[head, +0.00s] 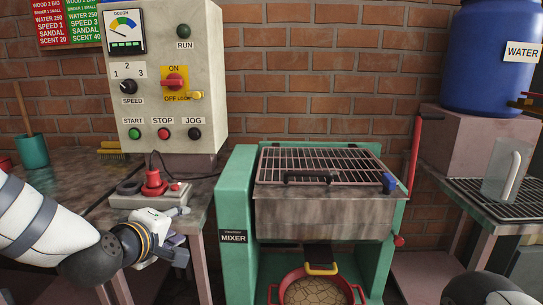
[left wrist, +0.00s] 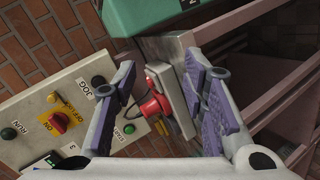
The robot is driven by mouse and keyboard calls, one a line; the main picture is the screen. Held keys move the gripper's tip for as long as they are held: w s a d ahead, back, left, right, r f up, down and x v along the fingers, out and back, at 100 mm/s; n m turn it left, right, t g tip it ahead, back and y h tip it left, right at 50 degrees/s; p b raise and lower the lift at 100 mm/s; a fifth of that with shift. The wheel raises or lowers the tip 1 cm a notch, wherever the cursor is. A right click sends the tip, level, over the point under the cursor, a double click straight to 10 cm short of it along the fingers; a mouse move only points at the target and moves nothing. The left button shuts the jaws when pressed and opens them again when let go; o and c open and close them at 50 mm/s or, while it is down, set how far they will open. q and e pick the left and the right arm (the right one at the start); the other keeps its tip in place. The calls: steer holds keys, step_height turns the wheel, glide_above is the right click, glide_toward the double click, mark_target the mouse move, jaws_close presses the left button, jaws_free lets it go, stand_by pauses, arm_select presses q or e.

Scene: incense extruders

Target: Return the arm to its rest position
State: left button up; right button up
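My left arm (head: 30,225) comes in from the left in the head view, white with a dark joint. Its gripper (head: 180,228) is in front of the side table's right edge, below the grey box with the red plug-like knob (head: 153,184). In the left wrist view the two purple-padded fingers of the left gripper (left wrist: 165,95) are spread apart with nothing held between them. The red knob (left wrist: 150,107) shows beyond the gap. Part of my right arm (head: 485,289) shows at the bottom right of the head view; its gripper is out of view.
The control panel (head: 170,75) stands behind the left gripper. The green mixer (head: 235,215) with a closed grille (head: 320,165) is in the middle, a red pan (head: 318,290) beneath it. A blue water barrel (head: 490,60) and a clear jug (head: 503,170) are at right.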

arm_select(q)
steer(key=s+f+m+g+p, duration=0.2)
steer(key=s+f+m+g, duration=0.55)
steer(key=s+f, duration=1.55)
steer(key=s+a+f+m+g, duration=0.1)
steer(key=s+g, duration=0.3)
steer(key=s, duration=1)
steer(key=s+a+f+m+g+y, duration=0.1)
steer(key=s+m+g, duration=0.3)
steer(key=s, duration=1.1)
steer(key=shift+a+f+y+p, duration=0.3)
steer(key=shift+a+f+p, duration=0.15)
steer(key=shift+f, duration=0.1)
arm_select(e)
steer(key=shift+t, duration=0.8)
steer(key=w+r, duration=0.1)
steer(key=r, duration=0.1)
steer(key=w+r, duration=0.2)
